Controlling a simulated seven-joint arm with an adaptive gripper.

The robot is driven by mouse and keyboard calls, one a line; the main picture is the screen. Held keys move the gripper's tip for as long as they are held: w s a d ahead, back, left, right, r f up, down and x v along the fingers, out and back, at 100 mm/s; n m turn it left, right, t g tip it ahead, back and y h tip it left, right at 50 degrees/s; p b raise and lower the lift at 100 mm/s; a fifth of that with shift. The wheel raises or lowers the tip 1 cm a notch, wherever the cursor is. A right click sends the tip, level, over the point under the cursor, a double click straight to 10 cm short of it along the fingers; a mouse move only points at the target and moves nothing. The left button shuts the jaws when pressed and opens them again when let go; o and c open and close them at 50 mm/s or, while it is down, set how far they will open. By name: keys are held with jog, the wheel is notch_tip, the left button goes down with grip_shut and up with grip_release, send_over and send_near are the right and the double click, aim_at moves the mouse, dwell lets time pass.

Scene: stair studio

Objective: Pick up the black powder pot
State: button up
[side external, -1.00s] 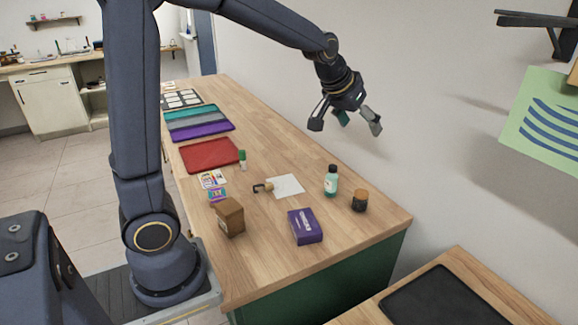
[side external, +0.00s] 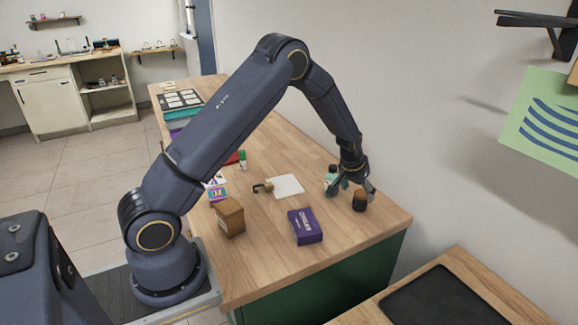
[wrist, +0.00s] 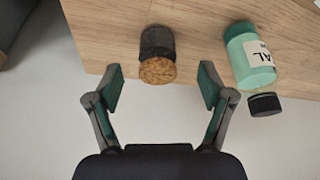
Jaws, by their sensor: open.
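The black powder pot (side external: 359,201) is a small dark jar with a cork lid, upright near the right end of the wooden table. In the wrist view the pot (wrist: 157,45) shows its cork top between and slightly beyond my fingertips. My gripper (side external: 353,190) is open and low over the table, right at the pot. In the wrist view its two fingers (wrist: 160,80) are spread wide, with nothing held between them. In the side view the fingers partly cover the pot's top. I cannot tell whether they touch it.
A teal bottle with a black cap (wrist: 250,55) stands close beside the pot, near one finger; it is partly hidden in the side view (side external: 331,176). A purple box (side external: 305,226), a brown box (side external: 230,217) and white paper (side external: 286,186) lie farther off. The wall is close behind.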

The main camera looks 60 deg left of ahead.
aim_at(360, 200)
jog(key=x, duration=0.5)
jog(key=shift+w+f, duration=0.25)
jog(key=shift+w, duration=0.05)
jog(key=shift+d, duration=0.1)
jog(key=c, duration=1.3)
